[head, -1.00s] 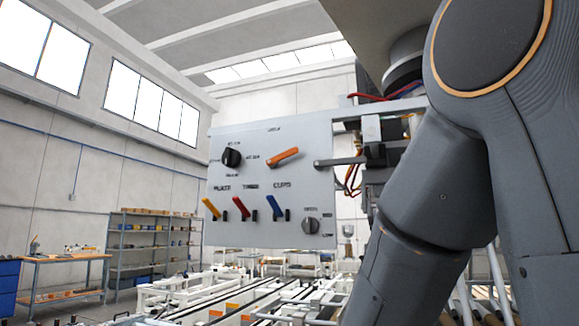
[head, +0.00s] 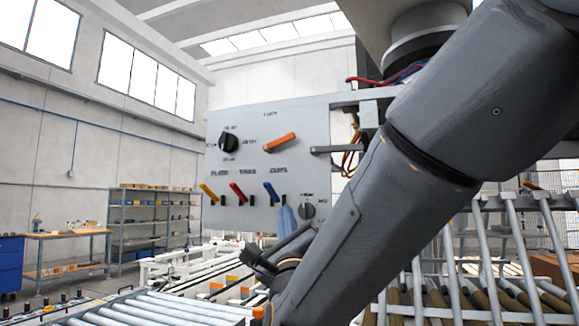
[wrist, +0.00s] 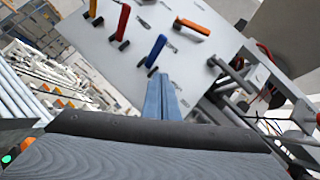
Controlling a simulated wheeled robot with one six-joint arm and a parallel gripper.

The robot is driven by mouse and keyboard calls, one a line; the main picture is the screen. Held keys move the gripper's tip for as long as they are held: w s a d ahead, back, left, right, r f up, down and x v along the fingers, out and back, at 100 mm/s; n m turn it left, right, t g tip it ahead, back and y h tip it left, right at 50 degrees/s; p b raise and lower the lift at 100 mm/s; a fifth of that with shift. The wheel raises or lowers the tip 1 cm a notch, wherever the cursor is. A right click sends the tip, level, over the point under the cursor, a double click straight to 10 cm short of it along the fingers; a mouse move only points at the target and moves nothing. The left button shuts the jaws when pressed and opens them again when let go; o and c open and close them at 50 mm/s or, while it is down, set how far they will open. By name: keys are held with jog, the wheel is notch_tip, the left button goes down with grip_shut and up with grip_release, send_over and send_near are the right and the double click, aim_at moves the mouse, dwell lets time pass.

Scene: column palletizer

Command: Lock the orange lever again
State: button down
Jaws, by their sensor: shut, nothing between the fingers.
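The orange lever (head: 279,143) is on the upper part of the grey control panel (head: 232,125), tilted with its right end up. It also shows in the wrist view (wrist: 192,28), beyond my fingertips and up to the right. My gripper (head: 286,212) is in front of the panel's lower edge, below the blue lever and left of the lower knob. Its blue fingers (wrist: 159,78) are together with nothing between them. It is apart from the orange lever. Whether the fingertips touch the panel, I cannot tell.
A black knob (head: 228,142) is left of the orange lever. Yellow (head: 208,193), red (head: 237,192) and blue (head: 271,191) levers line the row below. A lower knob (head: 307,211) and a grey handle bar (head: 335,150) are at the panel's right. Roller conveyors (head: 150,312) lie below.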

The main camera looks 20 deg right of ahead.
aim_at(279, 142)
jog(key=s+r+m+h, duration=0.1)
jog(key=s+r+m+t+h, duration=0.1)
jog(key=r+m, duration=0.1)
jog(key=s+r+m, duration=0.1)
jog(key=shift+s+d+r+t+h, duration=0.15)
jog(key=shift+d+r+t+h, duration=0.15)
jog(key=shift+r+h, duration=0.1)
jog(key=p+x, duration=0.5)
jog(key=x, duration=0.5)
jog(key=shift+r, duration=0.25)
jog(key=shift+a+r+p, duration=0.2)
jog(key=shift+r+p, duration=0.25)
jog(key=shift+r, duration=0.05)
jog(key=shift+a+r+p, duration=0.15)
jog(key=shift+r+p, duration=0.25)
jog(key=shift+r, duration=0.05)
jog(key=shift+w+a+r+p, duration=0.2)
jog(key=shift+w+r+p, duration=0.2)
jog(key=shift+r, duration=0.2)
